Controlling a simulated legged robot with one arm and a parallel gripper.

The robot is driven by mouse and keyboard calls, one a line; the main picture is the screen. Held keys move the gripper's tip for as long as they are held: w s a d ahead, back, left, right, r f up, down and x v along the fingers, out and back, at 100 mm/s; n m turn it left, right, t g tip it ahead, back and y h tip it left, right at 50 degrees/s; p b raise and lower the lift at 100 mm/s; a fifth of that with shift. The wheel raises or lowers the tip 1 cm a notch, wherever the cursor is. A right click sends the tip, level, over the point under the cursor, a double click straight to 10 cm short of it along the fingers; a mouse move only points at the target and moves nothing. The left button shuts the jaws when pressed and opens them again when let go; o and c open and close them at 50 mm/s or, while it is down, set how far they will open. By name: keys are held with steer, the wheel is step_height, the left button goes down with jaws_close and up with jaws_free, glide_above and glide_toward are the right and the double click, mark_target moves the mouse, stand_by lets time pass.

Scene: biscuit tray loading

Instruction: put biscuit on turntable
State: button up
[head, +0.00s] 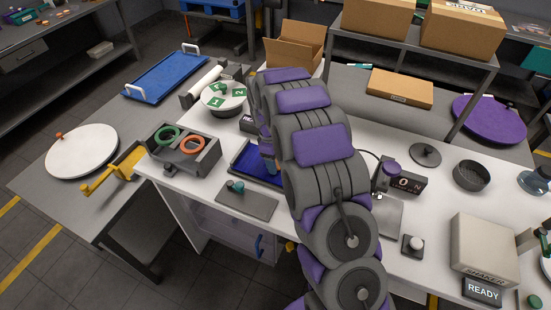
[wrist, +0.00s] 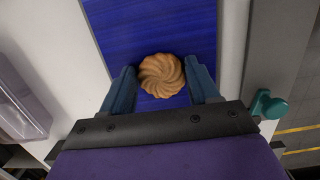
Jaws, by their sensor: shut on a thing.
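In the wrist view a round golden biscuit (wrist: 161,76) with swirled ridges sits between the two blue fingers of my gripper (wrist: 162,77), which is shut on it. The blue tray (wrist: 120,28) lies directly beneath; I cannot tell whether the biscuit still touches it. In the head view my arm hides the biscuit and part of the blue tray (head: 244,171). A round stand that looks like the turntable (head: 209,103), with green and white patches on top, stands behind and left of the tray.
A grey holder (head: 184,168) with green and orange rings stands left of the tray. A grey plate (head: 238,204) with a teal knob lies in front. A white disc (head: 82,148) is on the left table. An open carton (head: 290,48) stands behind.

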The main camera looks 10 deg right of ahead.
steer(key=shift+s+f, duration=0.2)
steer(key=shift+f, duration=0.15)
steer(key=o, duration=0.7)
steer(key=shift+s+d+f, duration=0.1)
steer(key=shift+s+f, duration=0.05)
steer(key=shift+f, duration=0.1)
steer(key=shift+s+f, duration=0.3)
steer(key=shift+s, duration=0.05)
steer(key=shift+b, duration=0.6)
steer(key=w+a+r+p, duration=0.1)
steer(key=r+p, duration=0.1)
steer(key=r, duration=0.7)
steer(key=w+a+r+p, duration=0.1)
steer(key=w+r+p, duration=0.1)
steer(key=r, duration=0.6)
steer(key=shift+w+r, duration=0.3)
steer(key=shift+r, duration=0.05)
steer(key=shift+a+r, duration=0.15)
steer(key=shift+r, duration=0.5)
